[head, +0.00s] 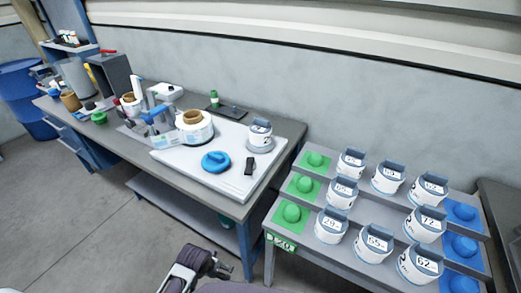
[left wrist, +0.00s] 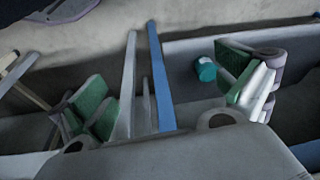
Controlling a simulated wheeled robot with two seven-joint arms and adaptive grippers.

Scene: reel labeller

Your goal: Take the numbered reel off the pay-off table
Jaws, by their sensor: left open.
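A white reel with a grey-blue top and a dark printed number (head: 260,132), too small to read, stands upright on a round grey disc (head: 260,147) at the right end of the workbench in the head view. I take this disc as the pay-off table. My left gripper (head: 188,272) is low at the bottom of the head view, in front of the bench and well apart from the reel. In the left wrist view its green-padded fingers (left wrist: 168,88) are spread wide with nothing between them. My right gripper is not in view.
On the bench's white board (head: 238,180) are a labelling device with a large label roll (head: 195,127), a blue round piece (head: 215,162) and a small black block (head: 250,166). A stepped rack (head: 345,264) of numbered reels, with green and blue places, stands right of the bench.

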